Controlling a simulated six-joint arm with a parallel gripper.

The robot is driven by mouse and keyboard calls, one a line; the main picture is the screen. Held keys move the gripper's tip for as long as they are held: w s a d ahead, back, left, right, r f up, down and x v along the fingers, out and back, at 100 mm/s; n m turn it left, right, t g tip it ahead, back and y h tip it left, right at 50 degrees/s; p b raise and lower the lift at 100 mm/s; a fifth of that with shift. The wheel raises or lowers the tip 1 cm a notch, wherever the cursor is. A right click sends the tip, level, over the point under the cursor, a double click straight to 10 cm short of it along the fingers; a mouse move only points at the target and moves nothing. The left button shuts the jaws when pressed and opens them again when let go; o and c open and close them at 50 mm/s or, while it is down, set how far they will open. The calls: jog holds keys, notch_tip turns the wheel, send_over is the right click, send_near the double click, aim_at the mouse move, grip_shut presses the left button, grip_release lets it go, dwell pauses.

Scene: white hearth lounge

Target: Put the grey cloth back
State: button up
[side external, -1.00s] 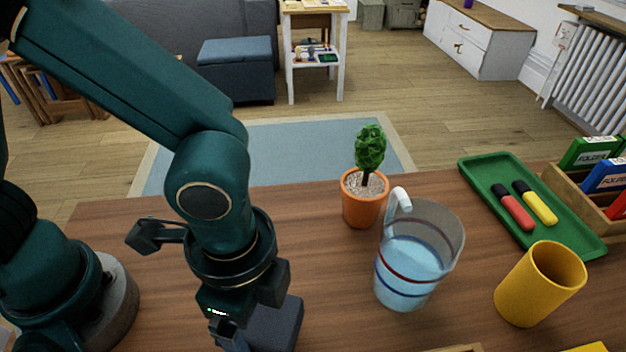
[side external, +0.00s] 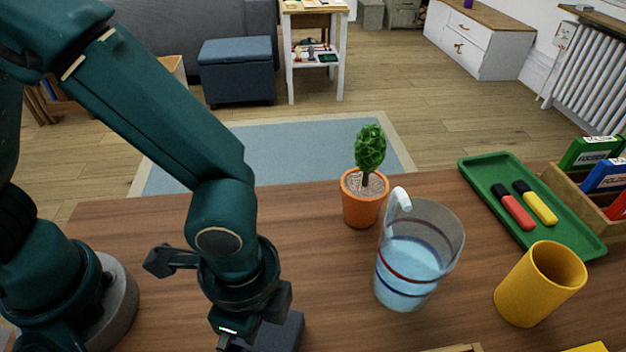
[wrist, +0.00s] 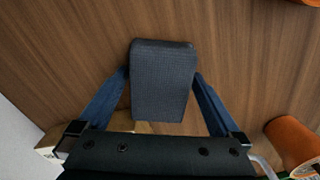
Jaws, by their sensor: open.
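The grey cloth (wrist: 162,82) shows in the wrist view as a folded, dark grey woven pad over the brown wooden table (wrist: 60,50). My gripper (wrist: 161,74) is open, with one blue finger on each side of the cloth; whether either touches it is unclear.
A potted plant (side external: 362,205), a pitcher of blue liquid (side external: 412,270) and a yellow cup (side external: 540,285) stand to the right. Beyond is a green tray (side external: 480,175) with two markers (side external: 525,205) and a wooden folder box (side external: 570,195). The table left of the plant is clear.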

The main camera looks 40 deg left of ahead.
notch_tip(320, 180, up, 11)
jog(key=shift+r, duration=0.2)
jog(key=w+a+r+n+t, duration=0.1)
jog(key=a+r+n+t, duration=0.1)
jog(key=a+n, duration=0.4)
jog(key=w+a+r+n+t, duration=0.1)
jog(key=a+r+n+t, duration=0.1)
jog(key=a+n, duration=0.5)
jog(key=a+t, duration=0.1)
jog(key=a, duration=0.3)
jog(key=shift+a+n+t, duration=0.25)
jog(key=shift+n+t, duration=0.05)
